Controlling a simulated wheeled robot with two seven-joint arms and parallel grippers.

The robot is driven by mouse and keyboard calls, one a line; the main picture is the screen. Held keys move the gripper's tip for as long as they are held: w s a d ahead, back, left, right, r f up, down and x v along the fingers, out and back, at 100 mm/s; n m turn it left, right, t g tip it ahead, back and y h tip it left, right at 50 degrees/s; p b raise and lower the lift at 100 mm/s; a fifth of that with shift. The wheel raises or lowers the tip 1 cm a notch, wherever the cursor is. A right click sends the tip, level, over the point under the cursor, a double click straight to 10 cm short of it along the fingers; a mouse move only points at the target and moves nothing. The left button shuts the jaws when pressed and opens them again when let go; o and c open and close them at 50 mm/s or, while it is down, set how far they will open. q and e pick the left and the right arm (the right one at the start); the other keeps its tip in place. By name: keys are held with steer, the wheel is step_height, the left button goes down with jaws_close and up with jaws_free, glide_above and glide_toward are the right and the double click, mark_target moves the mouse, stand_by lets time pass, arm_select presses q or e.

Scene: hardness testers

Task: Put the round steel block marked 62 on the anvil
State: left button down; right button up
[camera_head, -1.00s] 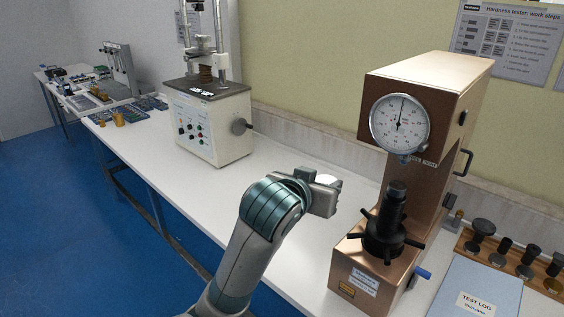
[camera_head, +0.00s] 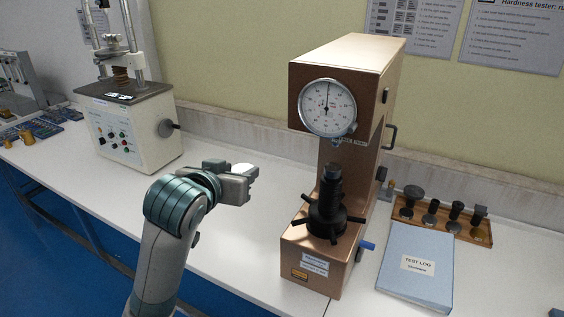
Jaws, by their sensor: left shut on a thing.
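My left gripper (camera_head: 246,178) is shut on a round, pale steel block (camera_head: 243,169), whose top shows between the fingers. Any mark on the block is too small to read. The gripper holds it above the white bench, to the left of the copper-brown hardness tester (camera_head: 350,75). The anvil (camera_head: 332,172) is the top of the black spindle, under the tester's dial head, and looks empty. The block is apart from the anvil, at about the same picture height. My right gripper is not in view.
The spindle's black handwheel (camera_head: 327,217) has spokes sticking out toward my gripper. A blue test log (camera_head: 418,264) and a wooden rack (camera_head: 460,229) of anvils or fittings lie at right. A cream testing machine (camera_head: 130,130) stands at back left. The bench (camera_head: 225,230) between is clear.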

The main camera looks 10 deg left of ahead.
mark_target(332, 173)
arm_select(q)
steer(key=w+d+m+g+h+p, duration=0.3)
steer(key=d+m+g+h+p, duration=0.2)
steer(key=d+m+h, duration=0.4)
steer(key=shift+w+r+m+g+h, duration=0.45)
steer(key=shift+m+g+h, duration=0.15)
steer(key=shift+m+h, duration=0.15)
steer(key=shift+d, duration=0.15)
steer(key=shift+d, duration=0.15)
steer(key=w+d+f, duration=0.1)
steer(key=w+d, duration=0.4)
steer(key=d, duration=0.3)
stand_by(0.3)
steer(key=shift+w+d+f, duration=0.1)
